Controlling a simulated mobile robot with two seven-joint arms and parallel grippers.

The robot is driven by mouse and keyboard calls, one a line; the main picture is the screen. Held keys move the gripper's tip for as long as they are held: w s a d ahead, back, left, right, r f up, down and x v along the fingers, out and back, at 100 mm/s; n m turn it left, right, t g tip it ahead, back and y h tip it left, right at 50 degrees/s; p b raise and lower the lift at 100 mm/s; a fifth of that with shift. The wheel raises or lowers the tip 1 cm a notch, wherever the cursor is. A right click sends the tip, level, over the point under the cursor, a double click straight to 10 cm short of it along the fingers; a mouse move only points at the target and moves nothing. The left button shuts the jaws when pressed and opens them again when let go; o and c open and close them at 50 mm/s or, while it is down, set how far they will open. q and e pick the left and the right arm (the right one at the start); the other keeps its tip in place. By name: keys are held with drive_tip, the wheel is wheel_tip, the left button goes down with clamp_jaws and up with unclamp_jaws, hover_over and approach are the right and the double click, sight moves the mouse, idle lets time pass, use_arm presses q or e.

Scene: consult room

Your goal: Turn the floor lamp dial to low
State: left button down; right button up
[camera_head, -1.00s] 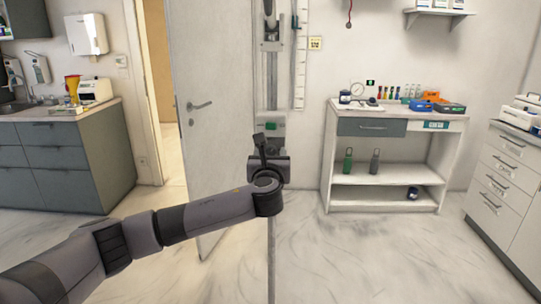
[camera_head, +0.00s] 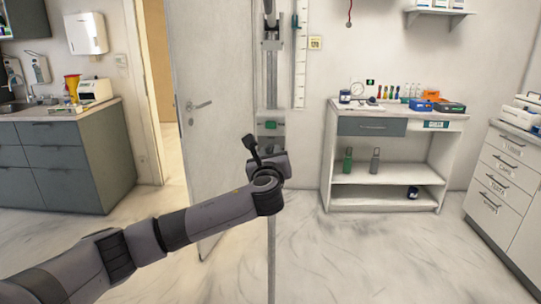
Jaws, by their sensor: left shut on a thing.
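A thin grey upright pole (camera_head: 271,255), which looks like the floor lamp's stand, runs down the middle of the head view. My left gripper (camera_head: 259,150) is at this pole, at mid-height, at the end of my left arm. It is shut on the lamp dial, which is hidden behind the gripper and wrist. A dark bar at the gripper leans up and to the left. The dial's marks and setting cannot be seen. My right gripper is not in view.
A grey door (camera_head: 215,80) stands behind the pole on the left. A grey cabinet (camera_head: 60,165) with a counter is at the left. A white shelf unit (camera_head: 385,203) stands back right, and a drawer cabinet (camera_head: 507,185) far right. The floor between is clear.

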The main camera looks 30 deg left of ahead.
use_arm(q)
drive_tip(key=n+b, duration=0.3)
drive_tip(key=n, duration=1.2)
drive_tip(key=shift+f+n+b, duration=0.1)
drive_tip(key=shift+n+b, duration=0.2)
drive_tip(key=shift+b, duration=0.1)
drive_tip(key=n+b, duration=0.1)
drive_tip(key=n, duration=0.4)
drive_tip(key=shift+n, duration=0.3)
drive_tip(key=c, duration=0.9)
unclamp_jaws()
drive_tip(key=shift+o, duration=0.2)
drive_tip(key=shift+s+d+b, duration=0.1)
drive_tip(key=shift+d+b, duration=0.05)
drive_tip(key=shift+b, duration=0.15)
drive_tip(key=v, duration=0.7)
drive_tip(key=shift+b, duration=0.4)
